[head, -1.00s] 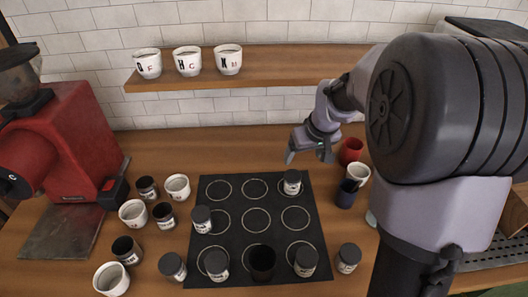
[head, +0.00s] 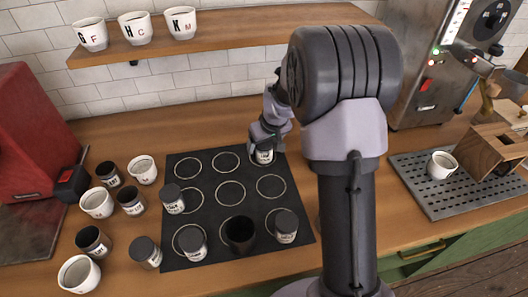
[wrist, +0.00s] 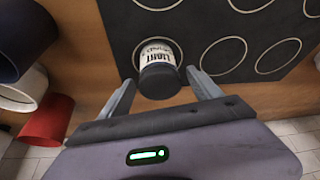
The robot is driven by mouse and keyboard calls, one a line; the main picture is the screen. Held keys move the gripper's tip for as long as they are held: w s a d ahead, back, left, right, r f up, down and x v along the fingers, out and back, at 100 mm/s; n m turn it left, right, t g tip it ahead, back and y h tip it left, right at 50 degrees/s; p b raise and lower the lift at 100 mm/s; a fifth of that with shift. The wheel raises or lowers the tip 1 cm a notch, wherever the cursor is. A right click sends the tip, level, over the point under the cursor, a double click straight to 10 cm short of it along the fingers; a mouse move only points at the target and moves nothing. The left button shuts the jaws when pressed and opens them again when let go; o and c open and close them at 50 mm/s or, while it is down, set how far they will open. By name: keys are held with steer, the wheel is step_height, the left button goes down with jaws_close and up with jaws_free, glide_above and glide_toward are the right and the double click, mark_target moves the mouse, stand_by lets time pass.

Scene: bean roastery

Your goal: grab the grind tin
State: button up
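A small tin with a dark lid and white label (wrist: 158,72) stands upright at the mat's far right circle. It also shows in the head view (head: 264,157). Its label seems to begin "LIGHT"; the rest is too small to read. My gripper (wrist: 162,98) is open, with one finger on each side of this tin and small gaps visible. In the head view my gripper (head: 266,142) is low at that corner. Similar lidded tins stand on the mat's left (head: 172,198), front (head: 191,243) and front right (head: 286,226); I cannot tell which label says grind.
The black ringed mat (head: 208,206) has several free circles. A dark open cup (head: 239,234) stands at its front. Another lidded tin (head: 145,252) and cups are left of it. Blue (wrist: 22,40), white (wrist: 24,88) and red (wrist: 48,120) cups stand close beside my gripper.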

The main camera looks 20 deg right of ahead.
steer(key=c, duration=1.3)
